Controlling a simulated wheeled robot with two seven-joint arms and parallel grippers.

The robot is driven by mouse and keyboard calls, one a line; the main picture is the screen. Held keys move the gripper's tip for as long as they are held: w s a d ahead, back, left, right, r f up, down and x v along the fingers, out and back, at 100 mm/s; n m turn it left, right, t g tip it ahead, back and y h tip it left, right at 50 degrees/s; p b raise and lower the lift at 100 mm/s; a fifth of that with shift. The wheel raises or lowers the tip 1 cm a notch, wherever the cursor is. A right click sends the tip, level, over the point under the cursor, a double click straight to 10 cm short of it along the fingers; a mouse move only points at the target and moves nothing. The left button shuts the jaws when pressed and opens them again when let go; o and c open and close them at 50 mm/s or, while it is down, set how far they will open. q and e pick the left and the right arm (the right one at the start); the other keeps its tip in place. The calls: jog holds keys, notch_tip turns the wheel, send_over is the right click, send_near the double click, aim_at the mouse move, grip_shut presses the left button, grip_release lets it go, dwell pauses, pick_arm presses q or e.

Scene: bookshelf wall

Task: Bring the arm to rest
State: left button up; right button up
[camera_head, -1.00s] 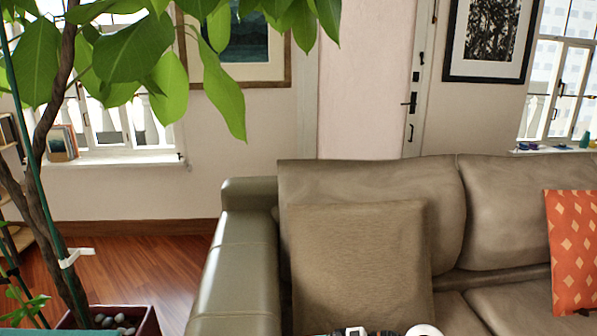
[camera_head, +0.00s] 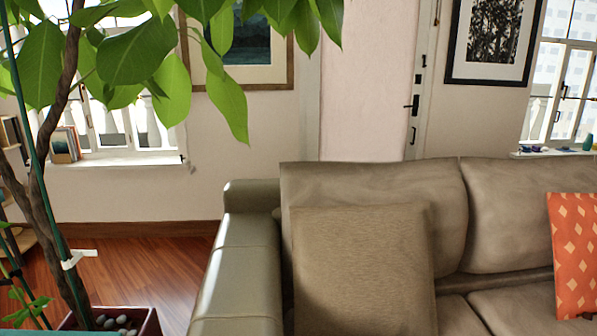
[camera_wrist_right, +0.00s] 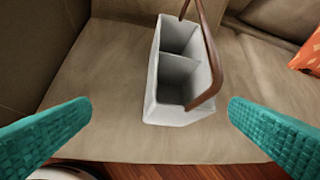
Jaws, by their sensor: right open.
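My right gripper (camera_wrist_right: 160,115) shows in the right wrist view as two teal textured fingers set wide apart, with nothing between them. Beyond the fingertips a white divided caddy (camera_wrist_right: 180,75) with a brown handle stands on the sofa seat (camera_wrist_right: 110,75). Its two visible compartments look empty. The gripper is apart from it.
The brown sofa (camera_head: 250,262) fills the lower right of the head view, with a tan cushion (camera_head: 362,265) and an orange patterned cushion (camera_head: 574,255). A potted plant (camera_head: 45,180) stands close at left. Wooden floor (camera_head: 150,270) is open between them.

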jog(key=s+a+f+g+y, duration=0.15)
jog(key=s+f+g, duration=0.3)
jog(key=s, duration=0.65)
notch_tip(320, 180, down, 23)
jog(key=g, duration=0.2)
pick_arm(q)
jog(key=s+a+f+g+p, duration=0.1)
jog(key=s+a+p, duration=0.2)
jog(key=s+p, duration=1.3)
jog(key=shift+s+f, duration=0.35)
jog(key=shift+s, duration=0.3)
pick_arm(e)
jog(key=s+d+f+g, duration=0.1)
jog(key=s+d+f, duration=0.1)
jog(key=s, duration=1.5)
jog(key=shift+d, duration=0.5)
